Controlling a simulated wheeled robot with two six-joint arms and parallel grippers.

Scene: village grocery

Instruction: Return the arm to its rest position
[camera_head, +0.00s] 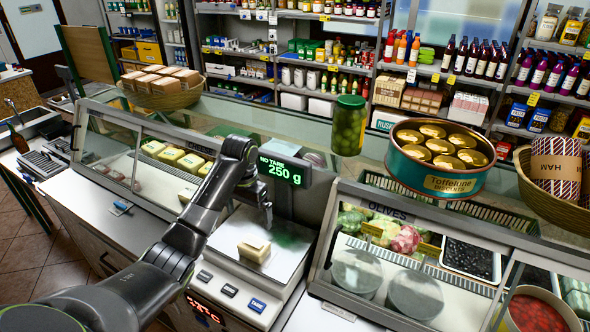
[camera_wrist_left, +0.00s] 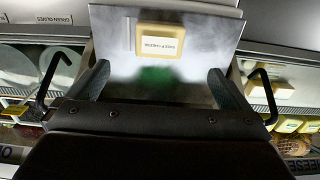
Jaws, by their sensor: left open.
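My left arm comes in from the lower left in the head view, and its gripper (camera_head: 267,212) hangs above the scale plate. In the left wrist view the two fingers of this gripper (camera_wrist_left: 157,80) stand wide apart with nothing between them. A pale block of cheese (camera_head: 254,251) lies on the metal scale plate (camera_head: 285,232), apart from the gripper. In the wrist view the cheese (camera_wrist_left: 160,30) shows its label, which seems to read sheep cheese. The scale display (camera_head: 281,169) reads 250 g. My right gripper is not in view.
Glass display cases stand on both sides of the scale, with cheeses (camera_head: 177,156) left and an olive case (camera_head: 385,265) right. Stocked shelves line the back.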

